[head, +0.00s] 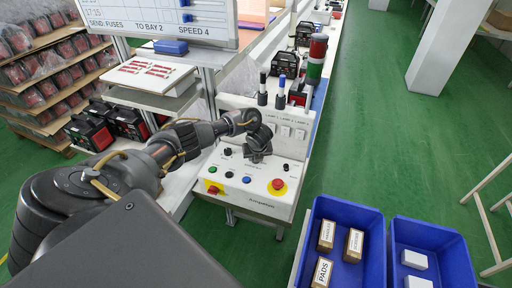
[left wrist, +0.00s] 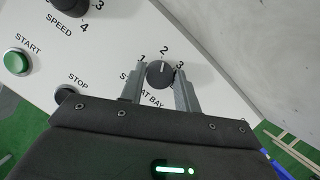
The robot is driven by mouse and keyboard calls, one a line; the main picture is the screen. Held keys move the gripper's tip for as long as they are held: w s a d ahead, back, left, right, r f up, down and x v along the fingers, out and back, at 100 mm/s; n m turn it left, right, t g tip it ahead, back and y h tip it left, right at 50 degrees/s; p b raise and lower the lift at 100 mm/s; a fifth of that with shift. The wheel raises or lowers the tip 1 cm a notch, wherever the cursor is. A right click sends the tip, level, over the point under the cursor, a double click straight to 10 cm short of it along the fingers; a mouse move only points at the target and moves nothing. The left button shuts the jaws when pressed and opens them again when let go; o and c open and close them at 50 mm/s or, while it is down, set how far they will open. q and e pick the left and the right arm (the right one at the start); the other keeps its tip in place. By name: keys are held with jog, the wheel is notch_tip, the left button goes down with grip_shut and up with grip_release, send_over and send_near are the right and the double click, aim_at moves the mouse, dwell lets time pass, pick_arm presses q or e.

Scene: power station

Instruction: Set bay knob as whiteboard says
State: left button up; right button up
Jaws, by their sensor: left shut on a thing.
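The whiteboard (head: 160,18) at the top left of the head view reads "SEND: FUSES TO BAY 2 SPEED 4". The white control panel (head: 262,118) stands in the middle. The dark bay knob (left wrist: 160,75) is in the left wrist view, with 1, 2 and 3 around it and a partly covered label ending in "AT BAY". Its white mark points roughly toward 2. My left gripper (left wrist: 160,92) has a finger on each side of the knob and is shut on it. In the head view my left gripper (head: 257,156) hides the knob. My right gripper is out of view.
The speed knob (left wrist: 72,5) is cut off at the top of the wrist view. The green START button (left wrist: 17,62) and dark STOP button (left wrist: 68,94) are nearby. The head view shows a red emergency button (head: 278,184), a signal tower (head: 316,60) and a blue bin (head: 342,212).

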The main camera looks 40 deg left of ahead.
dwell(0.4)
pick_arm(q)
jog(key=o, duration=1)
jog(key=shift+c, duration=0.2)
jog(key=v, duration=1)
jog(key=shift+s+r, duration=0.2)
jog(key=shift+r, duration=0.15)
jog(key=shift+d, duration=0.1)
